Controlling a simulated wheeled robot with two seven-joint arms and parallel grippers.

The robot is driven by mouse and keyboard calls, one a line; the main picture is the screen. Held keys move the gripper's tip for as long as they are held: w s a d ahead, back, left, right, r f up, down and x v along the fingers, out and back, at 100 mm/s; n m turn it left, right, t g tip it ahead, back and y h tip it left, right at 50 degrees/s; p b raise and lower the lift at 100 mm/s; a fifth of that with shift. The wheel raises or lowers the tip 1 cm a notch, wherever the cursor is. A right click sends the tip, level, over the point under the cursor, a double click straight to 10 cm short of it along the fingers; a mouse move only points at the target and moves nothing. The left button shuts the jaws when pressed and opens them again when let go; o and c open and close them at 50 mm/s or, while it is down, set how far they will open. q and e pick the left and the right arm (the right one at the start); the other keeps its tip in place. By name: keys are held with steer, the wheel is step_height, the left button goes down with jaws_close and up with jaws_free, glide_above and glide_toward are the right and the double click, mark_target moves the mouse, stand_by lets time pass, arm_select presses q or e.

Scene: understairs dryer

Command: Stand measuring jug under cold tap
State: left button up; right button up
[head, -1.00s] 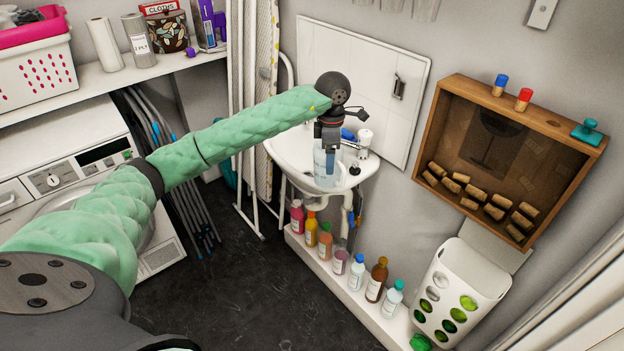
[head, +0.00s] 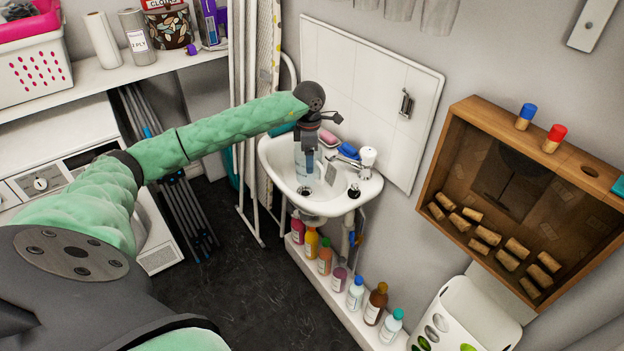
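The clear, bluish measuring jug (head: 300,167) is over the left part of the white wash basin (head: 335,206). My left gripper (head: 309,157) points down at the jug and appears shut on it, hiding part of its rim and side. The jug looks upright. I cannot tell if its base touches the basin. The tap (head: 367,159) stands at the basin's right rear, and the jug is to its left, apart from it. A dark round plug (head: 354,190) sits near the basin's right rim. My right gripper is not in view.
A pink soap (head: 328,138) and a blue item (head: 348,151) lie on the basin's back ledge. Several bottles (head: 356,292) line a low ledge below. A wooden wall box (head: 480,175) with corks hangs at right. A folded white airer (head: 243,130) stands left of the basin.

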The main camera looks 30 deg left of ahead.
mark_target(310, 176)
arm_select(q)
step_height(310, 176, down, 4)
steer(key=shift+r+p, duration=0.1)
steer(key=shift+p, duration=0.4)
steer(key=shift+f, duration=0.7)
step_height(310, 176, down, 2)
steer(key=shift+s+f+p, duration=0.1)
steer(key=shift+p, duration=0.4)
steer(key=shift+f, duration=0.5)
steer(key=o, duration=1)
steer(key=shift+o, duration=0.2)
steer(key=shift+r, duration=0.3)
steer(key=shift+r+b, duration=0.3)
steer(key=shift+r, duration=0.8)
step_height(310, 176, up, 10)
steer(key=b, duration=0.2)
steer(key=shift+w+f+b, duration=0.2)
steer(key=shift+f+b, duration=0.05)
steer(key=shift+b, duration=0.15)
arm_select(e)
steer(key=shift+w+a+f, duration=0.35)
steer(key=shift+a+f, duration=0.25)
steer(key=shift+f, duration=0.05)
